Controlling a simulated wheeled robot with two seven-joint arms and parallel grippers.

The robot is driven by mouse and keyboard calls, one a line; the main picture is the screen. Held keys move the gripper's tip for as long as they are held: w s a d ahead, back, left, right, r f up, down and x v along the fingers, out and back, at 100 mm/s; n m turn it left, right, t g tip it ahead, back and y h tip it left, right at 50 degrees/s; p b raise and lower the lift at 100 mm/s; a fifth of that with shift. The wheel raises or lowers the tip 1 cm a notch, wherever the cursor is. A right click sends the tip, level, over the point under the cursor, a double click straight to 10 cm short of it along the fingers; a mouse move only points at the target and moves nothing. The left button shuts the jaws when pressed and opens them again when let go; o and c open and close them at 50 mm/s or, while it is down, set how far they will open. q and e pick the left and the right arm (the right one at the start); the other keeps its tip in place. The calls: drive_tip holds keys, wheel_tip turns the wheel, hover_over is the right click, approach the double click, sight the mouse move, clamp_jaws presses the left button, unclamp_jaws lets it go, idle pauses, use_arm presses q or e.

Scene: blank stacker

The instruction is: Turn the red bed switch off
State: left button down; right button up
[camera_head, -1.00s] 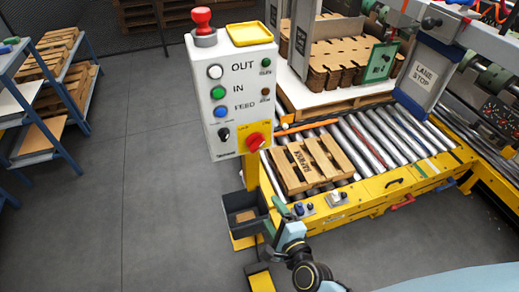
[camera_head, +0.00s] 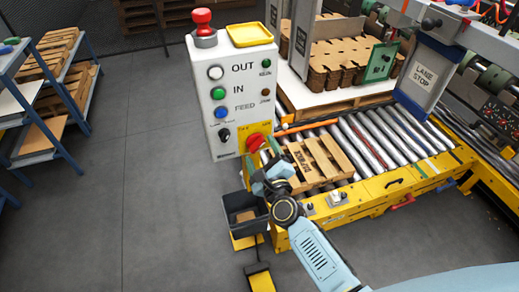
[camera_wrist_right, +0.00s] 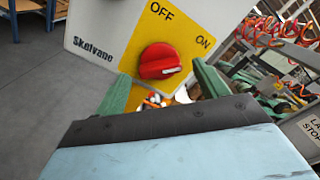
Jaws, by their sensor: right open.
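The red bed switch (camera_head: 255,142) is a round red knob on a yellow plate at the lower right of the white control box. In the right wrist view the red knob (camera_wrist_right: 160,62) sits below the printed OFF and to the left of ON. Its grip ridge lies nearly level, with a pale mark on the right side. My right gripper (camera_head: 265,157) is just below and in front of the knob. In the wrist view its green fingers (camera_wrist_right: 163,88) are spread, one either side below the knob, with nothing held. My left gripper is not in view.
The control box (camera_head: 205,95) has several buttons, a black selector and a red mushroom button (camera_head: 202,17) on top. A pallet (camera_head: 318,162) lies on the rollers to the right. A dark bin (camera_head: 240,210) stands below. Open floor (camera_head: 120,200) is on the left.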

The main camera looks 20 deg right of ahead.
drive_tip(key=shift+w, duration=0.85)
drive_tip(key=shift+c, duration=0.2)
drive_tip(key=c, duration=0.9)
drive_tip(key=shift+c, duration=0.2)
